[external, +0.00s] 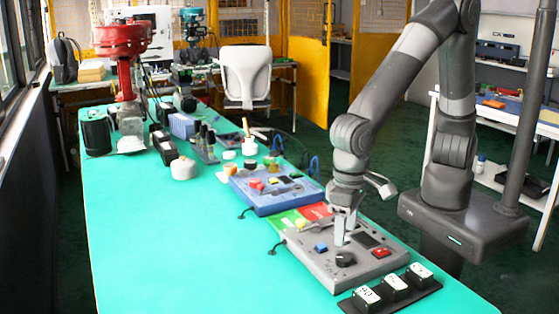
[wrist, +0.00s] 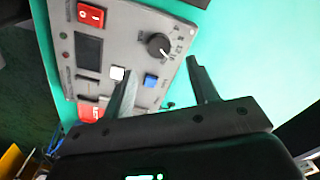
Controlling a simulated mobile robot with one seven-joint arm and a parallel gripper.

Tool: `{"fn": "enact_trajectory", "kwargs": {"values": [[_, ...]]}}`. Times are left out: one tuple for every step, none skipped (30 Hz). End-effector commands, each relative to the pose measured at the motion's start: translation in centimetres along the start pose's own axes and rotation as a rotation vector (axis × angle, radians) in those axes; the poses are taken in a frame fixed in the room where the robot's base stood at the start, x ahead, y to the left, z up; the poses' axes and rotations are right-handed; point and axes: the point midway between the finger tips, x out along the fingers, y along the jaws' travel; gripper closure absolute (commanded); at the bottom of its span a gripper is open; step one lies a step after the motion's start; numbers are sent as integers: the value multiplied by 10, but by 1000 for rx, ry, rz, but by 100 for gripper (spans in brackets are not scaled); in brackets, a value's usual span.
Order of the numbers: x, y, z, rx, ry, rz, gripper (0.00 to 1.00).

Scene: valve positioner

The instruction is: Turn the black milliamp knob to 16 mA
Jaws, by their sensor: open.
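The black milliamp knob (external: 345,259) sits on the near part of a grey control box (external: 330,271) on the green table. My gripper (external: 343,238) is above the box, behind the knob in the external view. In the wrist view my gripper (wrist: 160,78) has its two fingers spread wide, with the knob beyond the gap between the tips. Nothing is between the fingers, and they appear apart from the knob.
The box also carries a red rocker switch (wrist: 90,15), a dark display (wrist: 88,52), a blue button (wrist: 150,80) and a white button (wrist: 117,73). A black strip with white blocks (external: 394,287) lies in front. A blue box (external: 275,190) stands behind.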

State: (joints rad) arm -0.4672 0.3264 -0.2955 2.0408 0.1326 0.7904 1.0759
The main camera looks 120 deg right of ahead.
Motion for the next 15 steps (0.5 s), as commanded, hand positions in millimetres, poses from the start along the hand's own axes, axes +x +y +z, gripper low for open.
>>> {"fn": "enact_trajectory", "kwargs": {"values": [[-10, 0, 0, -1, 1, -3, 46], [-15, 0, 0, -1, 1, -3, 46], [-21, 0, 0, -1, 1, -2, 46], [-25, 0, 0, -1, 1, -3, 46], [-28, 0, 0, -1, 0, -2, 46], [-32, 0, 0, -1, 0, -1, 46], [-35, 0, 0, -1, 0, -1, 46], [-36, 0, 0, -1, 0, -1, 46], [-38, 0, 0, -1, 0, 0, 46], [-39, 0, 0, -1, 0, 0, 46], [-40, 0, 0, -1, 0, 1, 46], [-40, 0, 0, -1, 0, 2, 46], [-40, 0, 0, -1, 0, 2, 46], [-40, 0, 0, -1, 0, 2, 46], [-40, 0, 0, -1, 0, 2, 46]]}}
